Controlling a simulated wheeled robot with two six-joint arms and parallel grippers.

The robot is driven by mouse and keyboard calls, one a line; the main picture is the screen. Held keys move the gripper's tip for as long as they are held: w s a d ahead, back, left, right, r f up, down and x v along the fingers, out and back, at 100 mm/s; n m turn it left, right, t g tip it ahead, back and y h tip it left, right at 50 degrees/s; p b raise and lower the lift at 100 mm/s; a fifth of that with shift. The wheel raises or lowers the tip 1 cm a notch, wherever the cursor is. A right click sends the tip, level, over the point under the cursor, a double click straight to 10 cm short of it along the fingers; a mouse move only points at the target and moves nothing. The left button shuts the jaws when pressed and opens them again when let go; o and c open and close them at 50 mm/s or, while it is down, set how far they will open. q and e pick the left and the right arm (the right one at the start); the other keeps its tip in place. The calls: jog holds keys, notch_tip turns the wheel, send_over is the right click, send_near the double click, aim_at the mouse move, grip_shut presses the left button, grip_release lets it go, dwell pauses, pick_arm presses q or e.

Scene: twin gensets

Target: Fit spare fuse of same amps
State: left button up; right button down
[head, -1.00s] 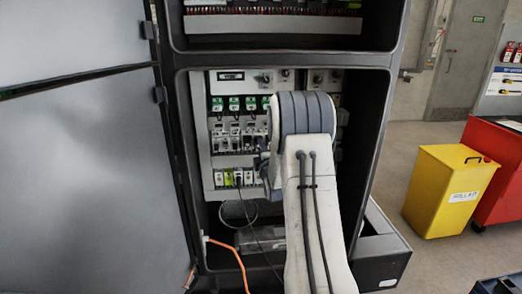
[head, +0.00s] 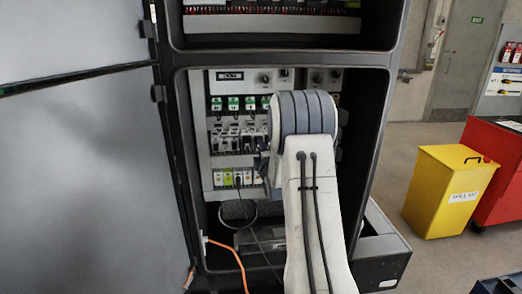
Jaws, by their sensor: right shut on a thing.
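My right arm reaches into the open cabinet, and its thick grey wrist hides most of the right gripper (head: 263,160). The dark tip that shows is beside the right end of the middle row of dark, pale-fronted devices (head: 230,138). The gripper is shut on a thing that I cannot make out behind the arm. Green-fronted devices (head: 233,103) sit in the row above. A lower row of pale terminals (head: 247,178) includes a yellow-green one. I cannot tell a spare fuse or any amp marking at this size. My left gripper is out of view.
The cabinet's grey door (head: 80,160) stands open at the left. An orange cable (head: 236,258) and a dark cable hang from the lower panel. A yellow spill-kit bin (head: 445,195) and a red cabinet (head: 503,165) stand right. Floor between cabinet and bin is clear.

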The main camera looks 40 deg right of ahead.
jog(key=shift+w+d, duration=0.2)
jog(key=shift+w, duration=0.1)
jog(key=shift+w+d+b, duration=0.15)
jog(key=shift+w+b, duration=0.05)
jog(key=shift+b, duration=0.4)
dwell(1.1)
jog(key=shift+c, duration=2.3)
grip_release()
